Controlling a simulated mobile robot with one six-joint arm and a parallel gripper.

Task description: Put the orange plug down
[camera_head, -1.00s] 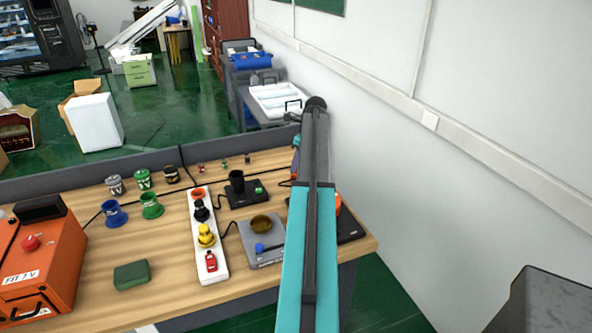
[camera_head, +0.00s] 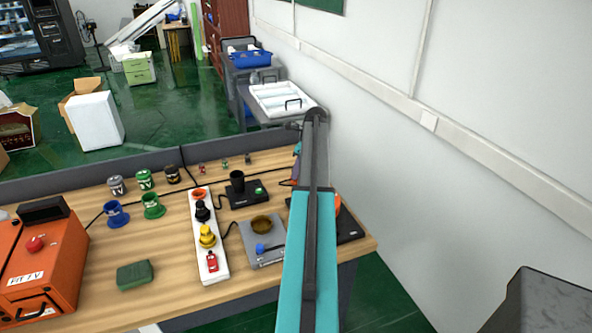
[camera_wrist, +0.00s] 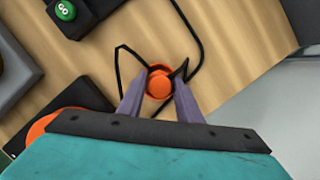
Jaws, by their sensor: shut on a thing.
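The orange plug (camera_wrist: 159,86) shows in the wrist view, between the two purple-grey fingertips of my gripper (camera_wrist: 160,77). My gripper is shut on it. A black cord lies around the plug and the fingertips, over the wooden table (camera_wrist: 120,118). I cannot tell whether the plug touches the tabletop or hangs just above it. In the head view my own arm hides the plug and most of my gripper; only a bit of purple shows left of the arm, over the table's far right part.
A white strip (camera_head: 221,270) holds an orange socket, black and yellow plugs and a red switch. A black device with a green GO button (camera_head: 259,190) stands right of it. Another black device (camera_head: 350,229) with an orange part is at the table's right edge. A wall rises to the right.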

